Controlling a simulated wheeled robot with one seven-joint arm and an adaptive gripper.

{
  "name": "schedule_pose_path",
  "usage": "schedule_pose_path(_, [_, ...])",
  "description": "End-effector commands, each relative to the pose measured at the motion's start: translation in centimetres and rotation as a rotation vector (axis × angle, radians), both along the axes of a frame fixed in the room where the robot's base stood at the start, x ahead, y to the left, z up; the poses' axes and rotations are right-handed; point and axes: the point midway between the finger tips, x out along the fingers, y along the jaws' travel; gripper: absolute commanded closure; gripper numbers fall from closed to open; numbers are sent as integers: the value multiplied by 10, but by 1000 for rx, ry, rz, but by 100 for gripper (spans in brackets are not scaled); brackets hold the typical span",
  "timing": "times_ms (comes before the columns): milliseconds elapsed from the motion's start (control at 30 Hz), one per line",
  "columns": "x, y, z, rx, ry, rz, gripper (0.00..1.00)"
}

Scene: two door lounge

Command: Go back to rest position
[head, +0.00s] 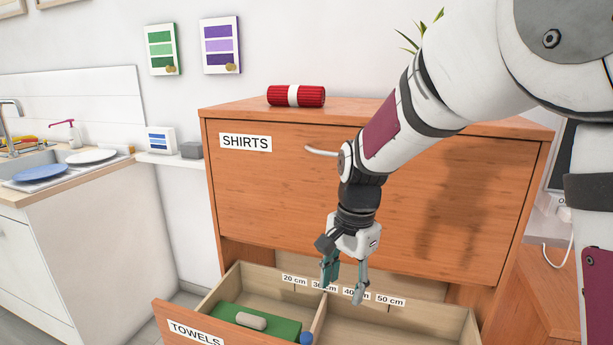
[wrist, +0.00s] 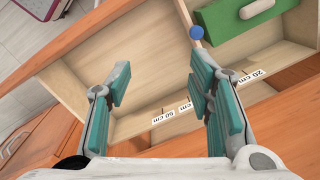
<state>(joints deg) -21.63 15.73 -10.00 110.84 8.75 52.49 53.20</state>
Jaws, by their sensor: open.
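My gripper (head: 344,283) is open and empty, pointing down over the back of an open drawer (head: 400,328) labelled TOWELS. In the wrist view my gripper (wrist: 160,100) has its two teal-padded fingers wide apart, with bare drawer floor between them. The drawer has a divider; a green box (head: 252,325) with a pale rounded handle (head: 250,320) lies in the left compartment. A small blue ball (head: 307,338) is at the divider. The right compartment looks empty in the part that shows.
A wooden cabinet (head: 260,185) with a shut SHIRTS drawer stands behind my arm. A rolled red towel (head: 296,96) lies on top. A counter (head: 90,230) with a sink, a blue plate (head: 40,172) and a white plate (head: 92,156) is at left.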

Motion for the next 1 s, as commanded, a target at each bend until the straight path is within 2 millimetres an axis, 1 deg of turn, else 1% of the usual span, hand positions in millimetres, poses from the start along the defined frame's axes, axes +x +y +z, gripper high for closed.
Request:
schedule_pose_path(33, [-16, -11, 18, 11, -13, 38, 52])
schedule_pose_path(167, [-57, -36, 50, 19, -37, 154, 52])
schedule_pose_path(200, [-70, -42, 58, 21, -43, 191, 52])
schedule_pose_path(267, [-91, -52, 69, 19, -55, 246, 52])
schedule_pose_path(300, [-105, -59, 76, 17, -64, 282, 52])
schedule_pose_path(433, [-152, -77, 91, 4, -90, 400, 52])
schedule_pose_path(600, [-211, -97, 97, -31, -119, 547, 52])
schedule_pose_path(700, [-239, -105, 96, -53, -128, 617, 52])
schedule_pose_path(800, [-261, -111, 93, -74, -134, 673, 52])
schedule_pose_path(1000, [-296, -119, 84, -113, -138, 763, 52])
